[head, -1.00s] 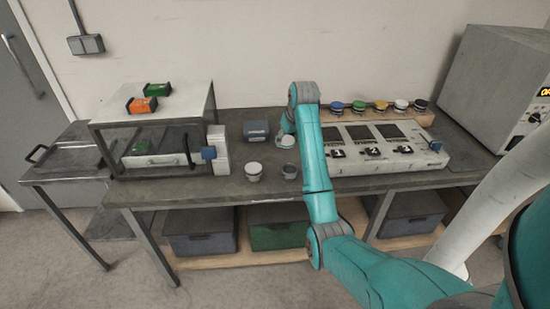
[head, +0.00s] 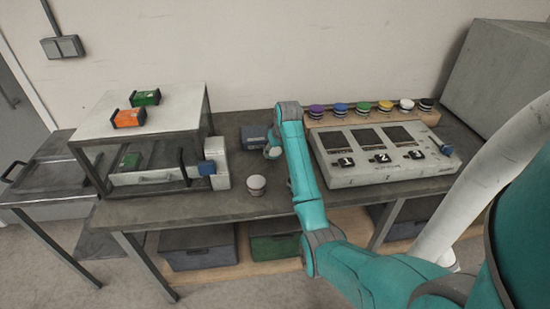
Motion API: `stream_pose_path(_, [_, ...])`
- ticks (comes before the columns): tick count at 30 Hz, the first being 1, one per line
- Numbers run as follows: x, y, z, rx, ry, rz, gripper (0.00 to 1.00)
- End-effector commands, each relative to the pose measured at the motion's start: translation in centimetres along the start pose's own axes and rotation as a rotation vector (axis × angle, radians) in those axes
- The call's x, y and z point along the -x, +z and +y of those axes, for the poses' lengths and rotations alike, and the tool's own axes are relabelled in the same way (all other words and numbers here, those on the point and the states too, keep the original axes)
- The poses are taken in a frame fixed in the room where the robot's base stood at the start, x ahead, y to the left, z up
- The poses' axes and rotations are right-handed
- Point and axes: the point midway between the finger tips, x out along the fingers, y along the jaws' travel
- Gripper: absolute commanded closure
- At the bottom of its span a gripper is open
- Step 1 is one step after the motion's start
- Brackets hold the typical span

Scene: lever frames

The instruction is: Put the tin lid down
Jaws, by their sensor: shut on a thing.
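My gripper (head: 272,145) is mostly hidden behind my teal arm, over the bench near the small dark box. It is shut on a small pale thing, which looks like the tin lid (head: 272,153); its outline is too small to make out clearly. A light grey tin (head: 256,186) stands upright on the bench to the left of my arm, below the gripper in the picture and apart from it.
A small dark box (head: 253,136) stands behind. A numbered panel (head: 382,152) and a rack of coloured round pieces (head: 364,107) are at right. Bare bench shows around the tin.

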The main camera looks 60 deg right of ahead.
Motion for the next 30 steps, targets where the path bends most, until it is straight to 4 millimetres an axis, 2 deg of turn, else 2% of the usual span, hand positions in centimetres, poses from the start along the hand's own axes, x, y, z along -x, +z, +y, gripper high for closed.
stream_pose_path(1, [-0.9,0.5,0.0,0.000,-0.001,-0.005,0.61])
stream_pose_path(6, [-2.8,1.2,0.0,0.000,0.000,-0.002,0.61])
stream_pose_path(20, [-3.4,1.4,0.0,0.000,0.000,-0.001,0.61])
stream_pose_path(21, [-3.3,1.4,0.0,0.000,0.000,-0.001,0.28])
stream_pose_path(23, [-3.3,1.4,0.0,0.000,0.000,-0.001,0.13])
stream_pose_path(30, [-3.3,1.4,0.0,0.000,0.000,-0.001,0.12])
